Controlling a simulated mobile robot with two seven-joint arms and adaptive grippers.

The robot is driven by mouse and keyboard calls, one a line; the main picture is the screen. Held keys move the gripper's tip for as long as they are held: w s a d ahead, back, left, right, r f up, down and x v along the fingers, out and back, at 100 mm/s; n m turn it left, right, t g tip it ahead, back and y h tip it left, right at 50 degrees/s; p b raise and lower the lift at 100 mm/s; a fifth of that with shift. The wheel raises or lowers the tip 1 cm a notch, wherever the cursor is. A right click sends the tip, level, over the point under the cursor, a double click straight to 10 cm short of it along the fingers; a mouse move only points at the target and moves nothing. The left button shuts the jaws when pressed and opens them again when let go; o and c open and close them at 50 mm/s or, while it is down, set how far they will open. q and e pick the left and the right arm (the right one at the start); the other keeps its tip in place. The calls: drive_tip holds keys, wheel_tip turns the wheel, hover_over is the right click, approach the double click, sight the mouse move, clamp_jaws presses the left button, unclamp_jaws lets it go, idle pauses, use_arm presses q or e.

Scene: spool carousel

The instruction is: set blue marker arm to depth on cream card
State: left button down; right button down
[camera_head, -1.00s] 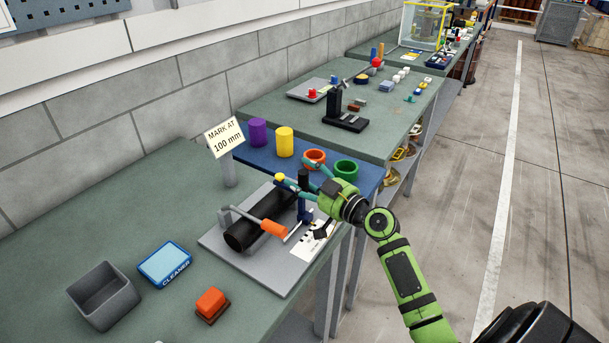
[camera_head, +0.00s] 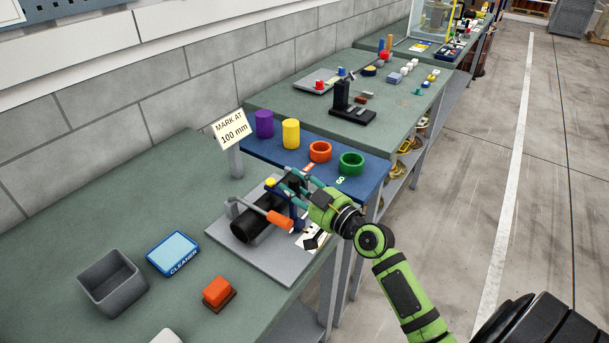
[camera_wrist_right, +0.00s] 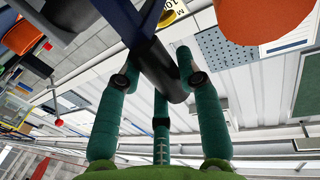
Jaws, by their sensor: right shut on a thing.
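The cream card (camera_head: 232,131) reads "MARK AT 100 mm" and stands on a grey post. The blue marker arm (camera_head: 297,209) is on the grey base plate (camera_head: 270,258), beside a black tube (camera_head: 246,227). My right gripper (camera_head: 286,180) is at the top of the marker arm. In the right wrist view, its teal fingers (camera_wrist_right: 160,75) are shut on the arm's black grip (camera_wrist_right: 168,72), with the blue part (camera_wrist_right: 125,20) above. A black-and-white scale (camera_head: 312,239) on the plate is partly hidden. My left gripper is out of view.
A crank with an orange handle (camera_head: 280,220) lies close in front of the gripper. Behind, a blue mat (camera_head: 257,155) holds purple and yellow cylinders and orange and green rings. A grey bin (camera_head: 113,283), cleaner box (camera_head: 173,253) and orange block (camera_head: 218,291) stand in front.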

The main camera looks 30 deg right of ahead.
drive_tip(key=shift+a+f, duration=0.15)
drive_tip(key=shift+a, duration=0.05)
drive_tip(key=c, duration=1.2)
unclamp_jaws()
drive_tip(key=o, duration=0.4)
drive_tip(key=shift+a, duration=0.15)
drive_tip(key=shift+s, duration=0.15)
drive_tip(key=shift+s+d, duration=0.2)
drive_tip(key=shift+s, duration=0.1)
drive_tip(key=s+d, duration=0.2)
drive_tip(key=s, duration=0.9)
